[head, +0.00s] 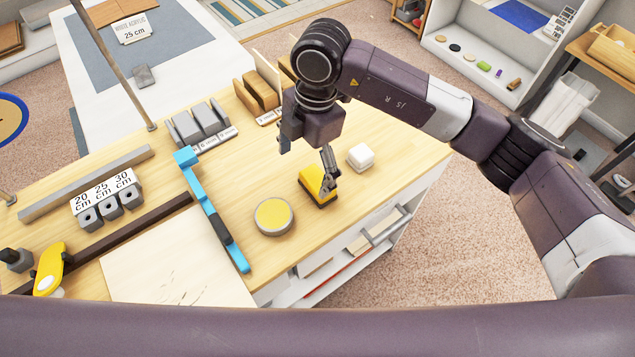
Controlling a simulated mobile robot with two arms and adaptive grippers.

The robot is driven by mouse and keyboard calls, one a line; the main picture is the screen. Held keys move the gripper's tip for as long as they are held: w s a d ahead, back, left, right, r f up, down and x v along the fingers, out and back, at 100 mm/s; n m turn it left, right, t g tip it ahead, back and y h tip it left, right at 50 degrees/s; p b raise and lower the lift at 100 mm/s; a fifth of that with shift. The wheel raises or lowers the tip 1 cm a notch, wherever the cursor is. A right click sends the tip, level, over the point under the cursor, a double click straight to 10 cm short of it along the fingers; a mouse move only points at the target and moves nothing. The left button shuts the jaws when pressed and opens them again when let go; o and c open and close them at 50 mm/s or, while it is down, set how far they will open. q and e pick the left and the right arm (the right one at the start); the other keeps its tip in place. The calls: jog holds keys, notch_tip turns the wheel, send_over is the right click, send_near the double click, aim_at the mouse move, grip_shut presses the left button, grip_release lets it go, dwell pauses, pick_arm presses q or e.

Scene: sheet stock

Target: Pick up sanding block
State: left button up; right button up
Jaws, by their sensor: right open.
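A yellow block with a dark underside, which looks like the sanding block (312,180), sits on the wooden bench top near its front edge. My right gripper (326,188) reaches down over it from above. Its visible finger is at the block's right side, overlapping it in the picture. The gripper is open. My left gripper is not in view.
A round yellow-topped tin (273,216) stands left of the block, and a white block (361,156) stands to the right. A blue clamp-like bar (205,205) lies further left. Grey blocks (203,122) and wooden pieces (258,92) stand at the back. Bare bench lies between.

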aim_at(317, 179)
jog(key=d, duration=0.1)
jog(key=w+d+h, duration=0.1)
jog(key=d, duration=0.1)
jog(key=shift+w+r+m+t+h, duration=0.1)
jog(key=shift+w+m+t+h, duration=0.2)
jog(key=shift+m, duration=0.1)
jog(key=shift+d+f, duration=0.15)
jog(key=shift+f, duration=0.2)
jog(key=f+p, duration=0.1)
jog(key=f, duration=0.1)
jog(key=f+p, duration=0.1)
jog(key=f, duration=0.1)
jog(key=f+p, duration=0.1)
jog(key=f, duration=0.1)
jog(key=shift+s+a+f, duration=0.1)
jog(key=shift+s+a, duration=0.2)
jog(key=shift+a, duration=0.05)
jog(key=shift+f, duration=0.3)
jog(key=shift+c, duration=0.7)
jog(key=c, duration=1.2)
jog(key=shift+r, duration=0.1)
